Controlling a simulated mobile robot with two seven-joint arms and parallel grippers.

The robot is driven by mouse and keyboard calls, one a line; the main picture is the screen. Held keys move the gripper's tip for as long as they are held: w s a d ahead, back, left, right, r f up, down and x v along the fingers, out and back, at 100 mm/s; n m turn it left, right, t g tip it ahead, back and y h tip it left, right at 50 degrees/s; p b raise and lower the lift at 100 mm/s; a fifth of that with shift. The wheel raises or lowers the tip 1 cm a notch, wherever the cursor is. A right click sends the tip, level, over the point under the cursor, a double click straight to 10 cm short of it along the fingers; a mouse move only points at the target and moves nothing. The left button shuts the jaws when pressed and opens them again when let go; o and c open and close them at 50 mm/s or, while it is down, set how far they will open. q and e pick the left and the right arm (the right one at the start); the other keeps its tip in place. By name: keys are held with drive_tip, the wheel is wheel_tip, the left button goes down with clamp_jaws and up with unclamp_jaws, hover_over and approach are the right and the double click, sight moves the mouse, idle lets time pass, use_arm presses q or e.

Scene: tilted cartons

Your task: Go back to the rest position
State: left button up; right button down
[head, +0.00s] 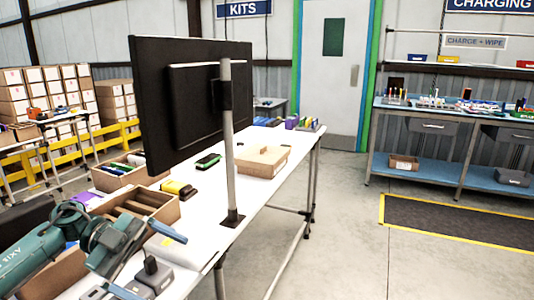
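My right gripper is not in view. A cardboard carton (262,162) sits on the table beyond the monitor post. An open divided box (135,207) stands near my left gripper.
A large black monitor (165,105) on a grey post (229,150) rises from the table. A yellow-and-black device (178,189) and a dark device (208,161) lie near it. A blue-topped bench (455,118) stands at right. The grey floor (345,235) between is clear.

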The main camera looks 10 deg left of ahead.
use_arm(q)
drive_tip(key=d+f+n+t+p, duration=0.3)
drive_tip(key=d+f+n+t, duration=0.3)
drive_tip(key=d+n+t, duration=0.85)
drive_tip(key=s+a+f+n+g+y+p, duration=0.1)
drive_tip(key=s+a+f+n+y, duration=0.1)
drive_tip(key=s+f+y, duration=0.3)
drive_tip(key=s+a+f+n+g+y+p, duration=0.1)
drive_tip(key=s+f+n+y, duration=0.4)
drive_tip(key=s+f, duration=0.3)
wheel_tip(320, 180, down, 4)
drive_tip(key=shift+s+a+f+y, duration=0.15)
drive_tip(key=shift+s+a+y, duration=0.2)
drive_tip(key=shift+y, duration=0.15)
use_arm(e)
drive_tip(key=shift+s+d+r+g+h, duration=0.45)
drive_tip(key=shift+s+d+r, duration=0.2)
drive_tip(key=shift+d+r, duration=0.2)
